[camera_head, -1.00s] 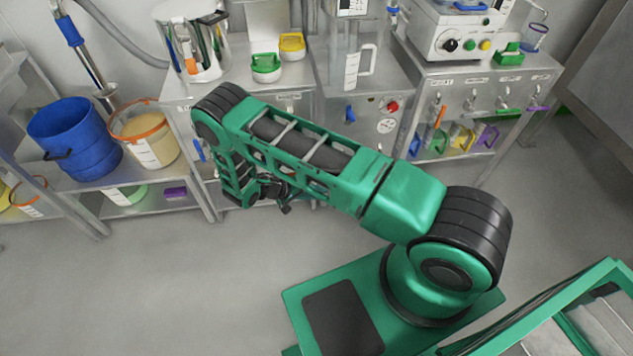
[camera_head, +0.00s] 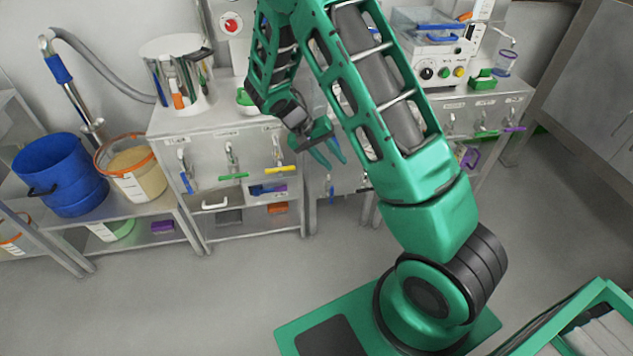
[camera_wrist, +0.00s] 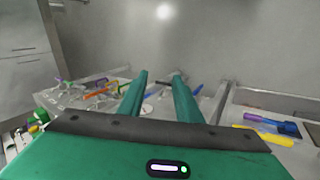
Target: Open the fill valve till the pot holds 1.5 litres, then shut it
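My gripper (camera_head: 330,152) is in front of the middle cabinet unit, with its two green fingers apart and nothing between them. In the wrist view the fingers (camera_wrist: 160,98) also stand apart. A blue lever handle (camera_head: 330,188) hangs just below the fingertips on the cabinet front; a gap to it cannot be judged. In the wrist view a blue handle (camera_wrist: 197,89) shows right beside the right finger; I cannot tell if it is the same one. The pot and its level are hidden behind my arm in the head view.
The left counter front has blue, green (camera_head: 233,176) and yellow (camera_head: 280,168) valve handles. A steel vessel (camera_head: 178,75) stands on top. A blue bucket (camera_head: 60,175) and an orange-rimmed tub (camera_head: 137,170) sit at left.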

